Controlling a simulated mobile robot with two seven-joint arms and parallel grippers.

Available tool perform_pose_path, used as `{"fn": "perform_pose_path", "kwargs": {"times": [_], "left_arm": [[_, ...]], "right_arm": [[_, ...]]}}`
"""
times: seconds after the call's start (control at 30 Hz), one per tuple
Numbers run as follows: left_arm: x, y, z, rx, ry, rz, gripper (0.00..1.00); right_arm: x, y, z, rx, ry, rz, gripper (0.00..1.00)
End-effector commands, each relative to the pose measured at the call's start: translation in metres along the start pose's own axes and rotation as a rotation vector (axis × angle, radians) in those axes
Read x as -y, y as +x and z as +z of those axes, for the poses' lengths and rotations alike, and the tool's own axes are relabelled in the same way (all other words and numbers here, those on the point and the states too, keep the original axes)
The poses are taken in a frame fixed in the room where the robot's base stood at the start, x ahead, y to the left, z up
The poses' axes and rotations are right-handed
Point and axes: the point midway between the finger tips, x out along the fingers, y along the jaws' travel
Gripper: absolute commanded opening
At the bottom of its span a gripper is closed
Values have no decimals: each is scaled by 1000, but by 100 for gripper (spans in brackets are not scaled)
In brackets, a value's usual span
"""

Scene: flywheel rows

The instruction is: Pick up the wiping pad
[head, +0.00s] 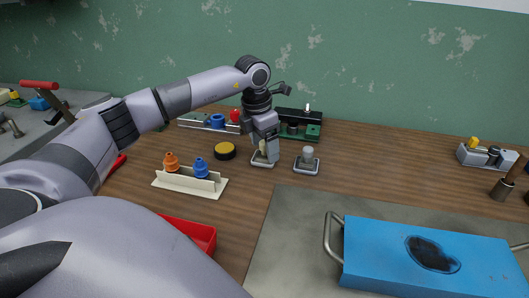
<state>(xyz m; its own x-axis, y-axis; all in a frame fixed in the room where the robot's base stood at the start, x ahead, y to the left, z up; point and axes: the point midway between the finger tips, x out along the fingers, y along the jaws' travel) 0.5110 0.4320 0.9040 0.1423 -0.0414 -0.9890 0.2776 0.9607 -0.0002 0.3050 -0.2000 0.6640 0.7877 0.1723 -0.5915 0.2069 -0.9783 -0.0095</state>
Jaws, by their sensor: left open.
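My left gripper (265,150) points down at the back middle of the wooden table. Its jaws are open around the upper part of a small object with a flat grey base (263,163), probably the wiping pad. The fingers hide most of it, and I cannot tell whether they touch it. Just right of it stands a similar small block with a flat grey base and a pale round knob (307,158). A blue box (385,245) at the front right has a dark stain (432,254) on top. My right gripper is not in view.
A yellow and black disc (225,151) lies left of the gripper. A cream rack (185,184) holds an orange and a blue piece. Green and grey fixtures stand behind. A red tray (190,232) is at front left. A grey mat (290,230) lies under the blue box.

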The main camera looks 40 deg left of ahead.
Motion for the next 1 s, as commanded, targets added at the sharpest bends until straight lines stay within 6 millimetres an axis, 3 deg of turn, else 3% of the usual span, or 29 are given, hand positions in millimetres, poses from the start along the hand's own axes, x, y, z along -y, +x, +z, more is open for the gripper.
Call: {"fn": "perform_pose_path", "kwargs": {"times": [0.33,0.47,0.5,0.83,1.0], "left_arm": [[0,9,0,0,0,0,74],[0,9,0,0,0,0,32],[0,9,0,0,1,0,26],[0,7,0,2,1,0,25],[0,-6,3,4,0,1,25]], "right_arm": [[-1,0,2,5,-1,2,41],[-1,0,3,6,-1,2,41],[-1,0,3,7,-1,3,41],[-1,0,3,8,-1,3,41],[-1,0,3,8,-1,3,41]]}}
